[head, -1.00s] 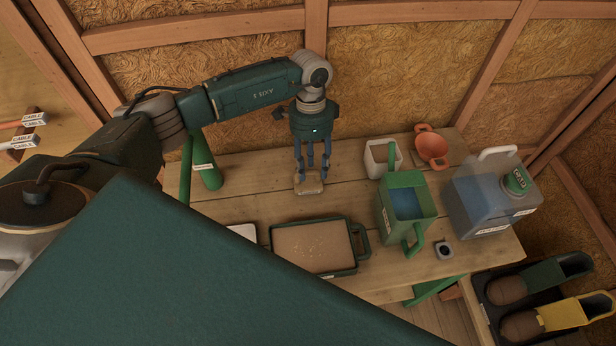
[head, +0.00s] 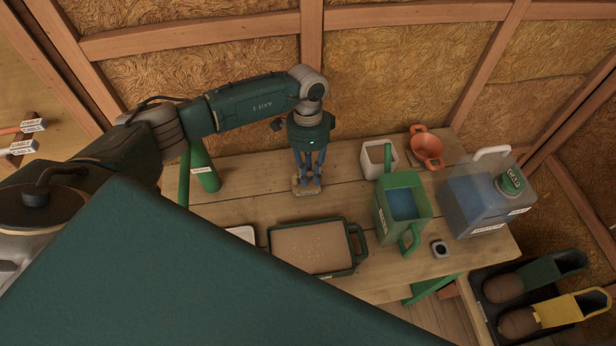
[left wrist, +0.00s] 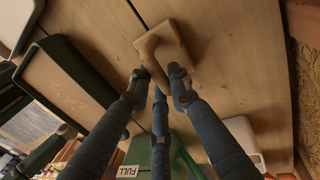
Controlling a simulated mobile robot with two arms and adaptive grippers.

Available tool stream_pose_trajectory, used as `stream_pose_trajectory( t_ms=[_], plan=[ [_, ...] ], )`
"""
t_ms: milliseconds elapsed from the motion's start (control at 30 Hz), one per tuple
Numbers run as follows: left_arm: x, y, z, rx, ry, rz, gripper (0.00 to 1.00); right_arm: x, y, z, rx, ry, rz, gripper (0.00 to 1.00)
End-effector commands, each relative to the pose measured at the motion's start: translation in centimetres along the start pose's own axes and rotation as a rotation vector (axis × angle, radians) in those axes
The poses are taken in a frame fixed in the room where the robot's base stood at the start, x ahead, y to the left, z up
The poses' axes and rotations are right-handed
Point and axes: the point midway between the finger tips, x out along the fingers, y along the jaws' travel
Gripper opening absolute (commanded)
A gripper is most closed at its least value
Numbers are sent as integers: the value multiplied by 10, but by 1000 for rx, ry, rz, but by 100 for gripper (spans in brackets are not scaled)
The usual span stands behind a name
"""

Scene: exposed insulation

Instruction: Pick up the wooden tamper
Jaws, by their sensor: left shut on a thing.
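The wooden tamper (head: 307,190) is a small pale block on the plank bench, near its back edge. It also shows in the left wrist view (left wrist: 168,44) as a rounded tan block lying on the boards. My left gripper (head: 309,177) points down over it, with its fingers drawn together and shut on the tamper's upper part. In the left wrist view the fingertips (left wrist: 159,78) meet at the block's near end. The held part is mostly hidden by the fingers. My right gripper is not in view.
A green-rimmed tray of soil (head: 307,275) lies in front of the tamper. Bare boards surround the tamper.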

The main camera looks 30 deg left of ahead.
Motion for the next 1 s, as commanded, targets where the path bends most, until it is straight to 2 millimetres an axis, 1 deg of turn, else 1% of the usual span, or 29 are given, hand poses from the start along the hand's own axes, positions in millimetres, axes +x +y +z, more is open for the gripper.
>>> stream_pose_trajectory(
  t_ms=[167,267,367,700,900,1000],
  plan=[
    [-12,1,-1,0,3,-2,0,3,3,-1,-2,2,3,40],
    [-25,4,0,2,2,-4,0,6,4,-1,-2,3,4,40],
    [-44,7,-1,2,4,-4,0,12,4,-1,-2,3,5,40],
    [-130,24,-1,2,5,-5,0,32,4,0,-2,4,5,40],
    [-168,33,-1,1,4,-4,0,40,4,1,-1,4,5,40],
    [-180,35,-1,0,3,-3,0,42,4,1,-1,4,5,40]
  ],
)
